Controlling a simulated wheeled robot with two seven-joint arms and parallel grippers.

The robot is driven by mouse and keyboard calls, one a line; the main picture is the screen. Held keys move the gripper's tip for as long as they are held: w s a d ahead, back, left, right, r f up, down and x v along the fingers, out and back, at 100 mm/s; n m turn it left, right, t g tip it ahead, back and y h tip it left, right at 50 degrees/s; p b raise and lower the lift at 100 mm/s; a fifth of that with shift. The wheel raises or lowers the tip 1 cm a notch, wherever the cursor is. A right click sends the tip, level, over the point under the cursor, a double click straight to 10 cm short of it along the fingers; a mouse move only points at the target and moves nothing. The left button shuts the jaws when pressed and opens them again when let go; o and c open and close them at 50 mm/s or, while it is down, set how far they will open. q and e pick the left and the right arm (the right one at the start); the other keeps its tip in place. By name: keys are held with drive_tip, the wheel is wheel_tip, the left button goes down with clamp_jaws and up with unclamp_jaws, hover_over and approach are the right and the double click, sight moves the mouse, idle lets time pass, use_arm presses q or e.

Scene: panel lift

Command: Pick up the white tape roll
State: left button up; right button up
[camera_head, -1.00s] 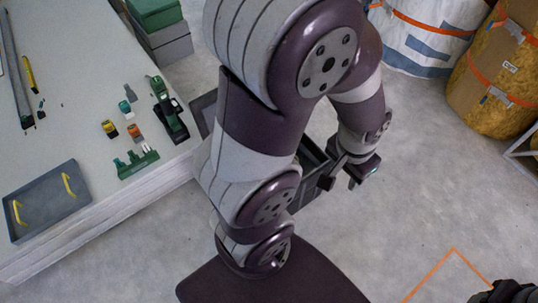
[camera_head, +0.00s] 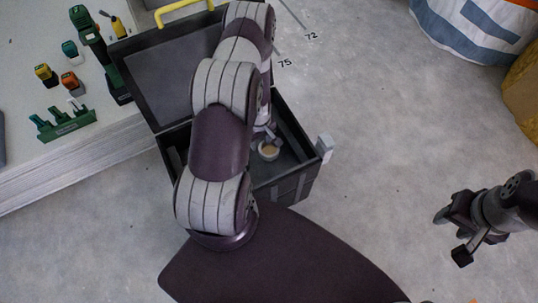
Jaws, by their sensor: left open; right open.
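A small white roll with a tan centre, which looks like the white tape roll (camera_head: 269,151), lies inside the open black toolbox (camera_head: 309,183). My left arm reaches over the toolbox, and my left gripper (camera_head: 265,134) is down inside it, right beside the roll. The arm hides most of this gripper. It is open, and I cannot tell whether a finger touches the roll. My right gripper (camera_head: 450,236) is open and empty over bare floor at the right.
The toolbox lid (camera_head: 160,80) stands open at its back left. A table (camera_head: 95,150) at the left carries a green drill (camera_head: 88,28), small coloured pieces and a green rack (camera_head: 62,124). A white sack (camera_head: 465,28) stands at the upper right. The floor between is clear.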

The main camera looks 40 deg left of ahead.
sight(261, 151)
use_arm(q)
drive_tip(key=shift+f, duration=0.75)
drive_tip(key=shift+f+b, duration=0.2)
drive_tip(key=shift+b, duration=0.1)
wheel_tip(261, 151, down, 5)
drive_tip(key=b, duration=0.3)
drive_tip(key=shift+d, duration=0.15)
drive_tip(key=shift+r, duration=0.2)
clamp_jaws()
use_arm(e)
wheel_tip(261, 151, down, 4)
drive_tip(key=shift+s+f, duration=0.15)
